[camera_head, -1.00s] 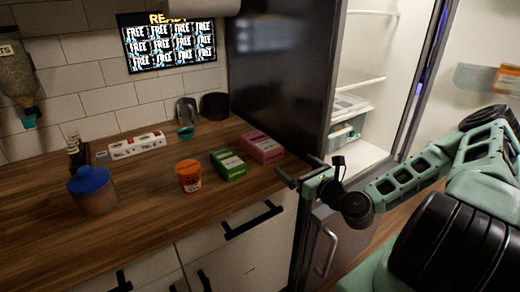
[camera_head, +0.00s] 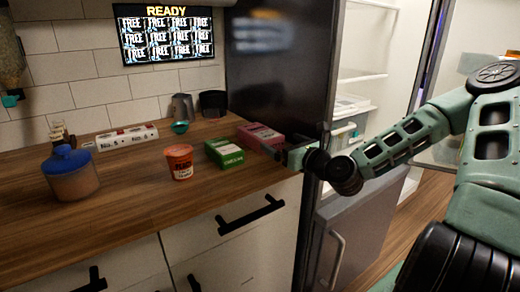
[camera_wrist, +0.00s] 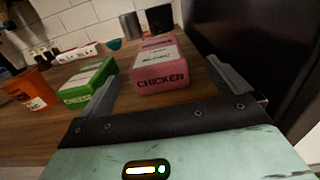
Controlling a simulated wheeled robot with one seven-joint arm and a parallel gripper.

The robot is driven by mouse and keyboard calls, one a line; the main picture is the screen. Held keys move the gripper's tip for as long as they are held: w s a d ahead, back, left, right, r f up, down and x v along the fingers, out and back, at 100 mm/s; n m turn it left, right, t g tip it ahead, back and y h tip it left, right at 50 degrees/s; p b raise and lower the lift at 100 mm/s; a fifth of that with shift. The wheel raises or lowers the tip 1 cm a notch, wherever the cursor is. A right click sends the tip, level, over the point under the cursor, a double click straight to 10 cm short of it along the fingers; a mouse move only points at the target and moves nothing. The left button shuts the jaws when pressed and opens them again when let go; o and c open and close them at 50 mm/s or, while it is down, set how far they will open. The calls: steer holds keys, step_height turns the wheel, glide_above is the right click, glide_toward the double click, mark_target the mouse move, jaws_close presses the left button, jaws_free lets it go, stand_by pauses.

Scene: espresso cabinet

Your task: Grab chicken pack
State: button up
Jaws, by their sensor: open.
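The chicken pack (camera_wrist: 160,68) is a pink box with a white top label and the word CHICKEN on its near face. It sits on the wooden counter, and in the head view the pack (camera_head: 260,137) stands beside the fridge, its right part near my gripper. My gripper (camera_wrist: 168,88) is open, with one finger on each side of the near end of the pack in the wrist view. I cannot tell whether the fingers touch it. In the head view my gripper (camera_head: 284,152) is at the counter's right end, at about the pack's height.
A green box (camera_head: 224,153) stands just left of the pack, then an orange tub (camera_head: 179,162). The dark fridge side (camera_head: 275,75) rises close on the right. The front counter is clear.

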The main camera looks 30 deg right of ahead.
mark_target(264, 133)
steer(key=shift+w+a+f+b, duration=0.2)
steer(key=shift+f+b, duration=0.1)
steer(key=shift+b, duration=0.7)
steer(key=w, duration=0.2)
steer(key=shift+w+a+r, duration=0.1)
steer(key=shift+w+r, duration=0.2)
steer(key=shift+w, duration=3.1)
steer(key=shift+a, duration=0.1)
steer(key=c, duration=1.3)
